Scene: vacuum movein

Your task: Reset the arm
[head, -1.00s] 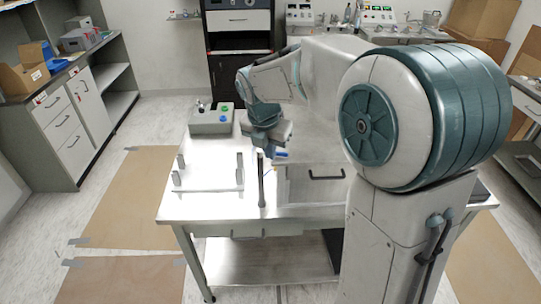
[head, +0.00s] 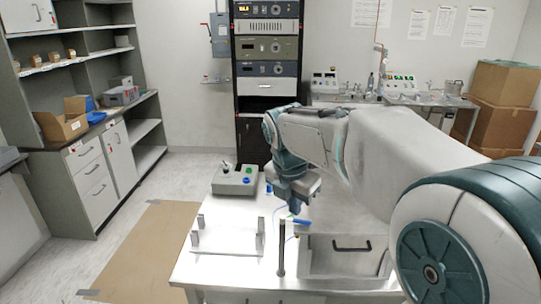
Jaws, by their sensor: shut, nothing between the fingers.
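My arm reaches in from the right over the metal table (head: 225,268) and bends down at the wrist. My gripper (head: 294,207) hangs over the table, beside the grey control box (head: 235,180) with its joystick and green and blue buttons. The fingers look small and close together, with nothing seen between them. A blue-handled part (head: 302,222) is just below and right of the gripper; I cannot tell whether they touch.
A fixture with upright posts (head: 228,240) stands at the table's left. A thin dark post (head: 281,250) stands beside a box with a black handle (head: 351,245). An equipment rack (head: 268,75) is behind. Cardboard (head: 150,245) lies on the floor at left.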

